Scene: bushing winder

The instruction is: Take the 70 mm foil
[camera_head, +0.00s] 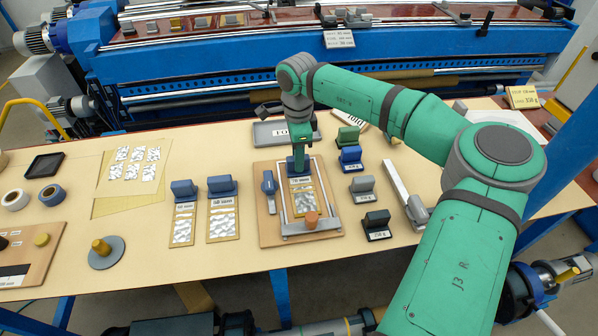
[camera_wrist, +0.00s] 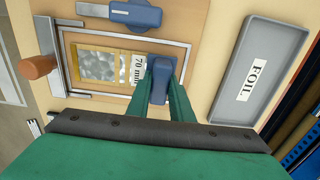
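The 70 mm foil (camera_head: 300,200) is a tan-edged strip with a silvery window, a white label and a blue block handle. It lies inside a metal frame (camera_head: 284,212) on a wooden board (camera_head: 262,178). In the wrist view the foil (camera_wrist: 97,66) shows with its "70 mm" label partly covered. My gripper (camera_head: 297,170) points down at the blue handle. In the wrist view my gripper (camera_wrist: 162,75) has one finger on each side of the handle (camera_wrist: 160,86), with no clear gap. The fingers hide part of the handle. The foil appears to rest on the board.
A blue-grey lever (camera_head: 269,183) and a wooden knob (camera_head: 311,218) stand on the board. Two similar foils (camera_head: 183,213) (camera_head: 222,210) lie to the left. Labelled blocks (camera_head: 351,158) stand to the right. A grey FOIL tray (camera_wrist: 262,70) lies beyond the board.

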